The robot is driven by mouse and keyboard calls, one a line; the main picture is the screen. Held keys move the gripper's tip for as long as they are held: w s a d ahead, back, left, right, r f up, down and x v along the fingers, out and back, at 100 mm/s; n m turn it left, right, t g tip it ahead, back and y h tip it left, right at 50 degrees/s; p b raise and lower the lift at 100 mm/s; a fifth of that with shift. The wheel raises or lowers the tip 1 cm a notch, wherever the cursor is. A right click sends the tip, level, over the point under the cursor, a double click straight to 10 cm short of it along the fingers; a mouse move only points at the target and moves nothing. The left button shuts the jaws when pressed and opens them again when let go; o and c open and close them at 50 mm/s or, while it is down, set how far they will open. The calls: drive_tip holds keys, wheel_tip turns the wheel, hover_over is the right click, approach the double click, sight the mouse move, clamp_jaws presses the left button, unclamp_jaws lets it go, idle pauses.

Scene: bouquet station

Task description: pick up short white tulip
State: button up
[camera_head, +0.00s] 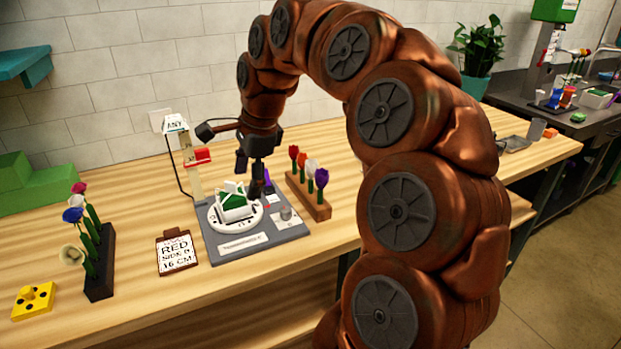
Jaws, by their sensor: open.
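A wooden rack (318,212) right of the grey station holds several upright tulips: red, orange-red, a white one (311,168) and a purple one (321,178). I cannot tell from this view which tulips are short. My gripper (250,181) points down above the back of the grey station (258,245), left of the rack and apart from the white tulip. It is open, and its fingers are small and dark here. A small purple thing (268,178) shows just beside the fingers; I cannot tell whether they touch.
The station carries a white round plate (224,226) with a white and green holder. A black rack (101,265) with several flowers, one whitish, stands at left. A sign (176,251) reads RED, 16 CM. A yellow block (33,301) lies at front left. A post stands behind the station.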

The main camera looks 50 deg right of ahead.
drive_tip(key=w+d+m+t+b, duration=0.1)
drive_tip(key=w+d+m, duration=0.1)
drive_tip(key=d+m, duration=0.9)
drive_tip(key=m+h+b, duration=0.1)
drive_tip(key=m, duration=0.2)
hover_over(313, 161)
drive_tip(key=s, duration=0.2)
drive_tip(key=shift+s+a+f+t, duration=0.15)
drive_tip(key=shift+a+f+t, duration=0.25)
drive_tip(key=shift+f, duration=0.45)
drive_tip(key=shift+d+p+x, duration=0.2)
drive_tip(key=shift+p+x, duration=0.35)
drive_tip(key=shift+x, duration=1.3)
drive_tip(key=shift+d+p+x, duration=0.25)
drive_tip(key=shift+p+x, duration=0.25)
drive_tip(key=shift+x, duration=1.35)
drive_tip(key=c, duration=0.9)
